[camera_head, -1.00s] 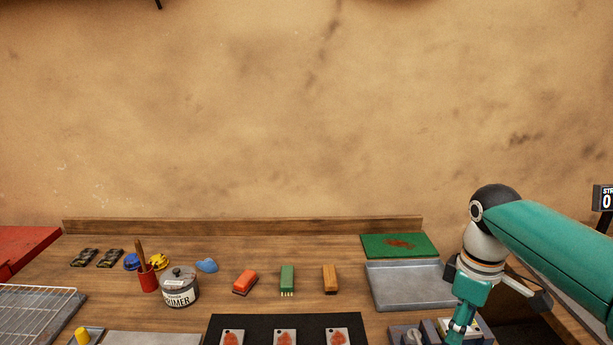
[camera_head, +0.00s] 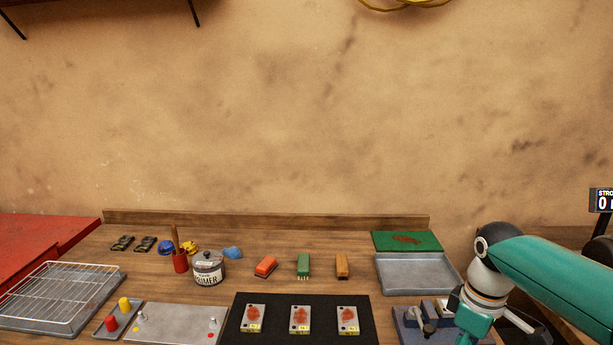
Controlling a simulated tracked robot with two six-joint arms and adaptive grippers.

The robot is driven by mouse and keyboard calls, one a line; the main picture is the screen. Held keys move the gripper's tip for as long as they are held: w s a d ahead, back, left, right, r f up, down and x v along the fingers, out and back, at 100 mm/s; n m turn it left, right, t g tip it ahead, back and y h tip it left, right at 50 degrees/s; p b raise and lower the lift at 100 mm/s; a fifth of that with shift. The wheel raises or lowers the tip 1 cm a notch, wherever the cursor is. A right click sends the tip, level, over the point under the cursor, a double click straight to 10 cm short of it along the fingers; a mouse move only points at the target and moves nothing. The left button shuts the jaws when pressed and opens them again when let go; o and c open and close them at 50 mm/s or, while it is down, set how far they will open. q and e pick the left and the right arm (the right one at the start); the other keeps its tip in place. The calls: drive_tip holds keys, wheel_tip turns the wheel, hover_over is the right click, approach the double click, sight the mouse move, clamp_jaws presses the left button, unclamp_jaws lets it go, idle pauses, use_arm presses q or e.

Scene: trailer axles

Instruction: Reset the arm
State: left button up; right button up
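My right arm comes in from the right edge, a teal link with a black and white joint over the bench's right end. Its gripper lies below the bottom edge of the picture, so its fingers are hidden. My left arm and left gripper do not show. The wooden bench (camera_head: 330,225) runs across the lower part of the view. A black mat (camera_head: 276,312) on it holds three grey plates with rust-coloured patches: left (camera_head: 254,314), middle (camera_head: 300,316) and right (camera_head: 348,316).
Red (camera_head: 266,265), green (camera_head: 303,264) and orange (camera_head: 342,265) blocks stand behind the mat. A primer tin (camera_head: 209,269) and red cup (camera_head: 180,263) are left of them. A wire rack (camera_head: 62,290) lies far left. A grey tray (camera_head: 417,274) and grey-blue fixture (camera_head: 412,322) are near my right arm.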

drive_tip(key=s+a+f+m+y, duration=0.15)
drive_tip(key=a+f, duration=0.35)
drive_tip(key=f, duration=0.7)
drive_tip(key=s+a+f+m+y, duration=0.1)
drive_tip(key=s+a+f+m, duration=0.3)
drive_tip(key=f, duration=0.9)
drive_tip(key=s+a+f+m+y, duration=0.1)
drive_tip(key=s+a+f+m, duration=0.4)
drive_tip(key=s+f, duration=0.6)
drive_tip(key=s+a, duration=0.1)
drive_tip(key=s, duration=0.2)
drive_tip(key=shift+f+t, duration=0.3)
drive_tip(key=shift+f, duration=0.1)
drive_tip(key=shift+s+a, duration=0.1)
